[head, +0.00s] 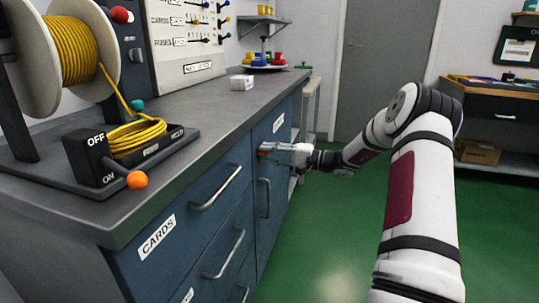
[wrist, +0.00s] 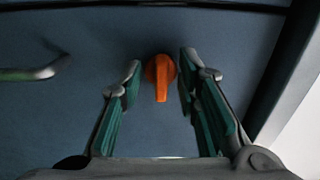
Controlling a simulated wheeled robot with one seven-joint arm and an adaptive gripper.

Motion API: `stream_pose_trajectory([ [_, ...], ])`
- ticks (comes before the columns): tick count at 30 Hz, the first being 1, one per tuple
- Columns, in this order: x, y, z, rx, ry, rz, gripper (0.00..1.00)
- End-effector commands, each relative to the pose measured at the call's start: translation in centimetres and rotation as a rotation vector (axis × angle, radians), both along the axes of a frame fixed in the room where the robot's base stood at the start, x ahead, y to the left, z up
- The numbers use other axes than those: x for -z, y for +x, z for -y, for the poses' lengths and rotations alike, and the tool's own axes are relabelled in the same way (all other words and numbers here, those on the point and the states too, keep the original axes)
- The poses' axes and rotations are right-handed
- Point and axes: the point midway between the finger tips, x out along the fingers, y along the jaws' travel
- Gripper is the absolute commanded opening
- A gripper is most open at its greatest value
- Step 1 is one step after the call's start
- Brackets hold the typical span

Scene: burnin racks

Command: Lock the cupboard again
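The cupboard door (head: 273,181) is the blue front at the far end of the bench and looks closed. It also fills the wrist view (wrist: 60,125). An orange turn knob (wrist: 161,77) sits on this door, its grip pointing down in the wrist view. My gripper (wrist: 158,78) is open, with one green-padded finger on each side of the knob. Gaps show between the fingers and the knob. In the head view my gripper (head: 270,149) is at the upper part of the door, and it mostly hides the knob.
The door's handle (head: 264,197) stands out below my gripper; a handle also shows at left in the wrist view (wrist: 35,73). Drawers (head: 190,225) lie nearer. The bench top (head: 190,105) carries a cable reel (head: 75,50) and a switch box (head: 90,160). Green floor (head: 330,220) is clear.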

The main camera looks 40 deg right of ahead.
Motion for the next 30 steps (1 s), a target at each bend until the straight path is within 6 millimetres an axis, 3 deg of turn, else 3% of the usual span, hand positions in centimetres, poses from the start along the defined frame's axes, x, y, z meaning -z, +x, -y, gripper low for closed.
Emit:
stream_pose_trajectory([
  [11,-0.1,-1.0,0.9,0.002,0.001,0.001,0.30],
  [24,0.0,-7.6,6.0,0.003,0.000,0.000,0.30],
  [30,0.0,-9.1,7.2,0.001,0.001,0.001,0.30],
])
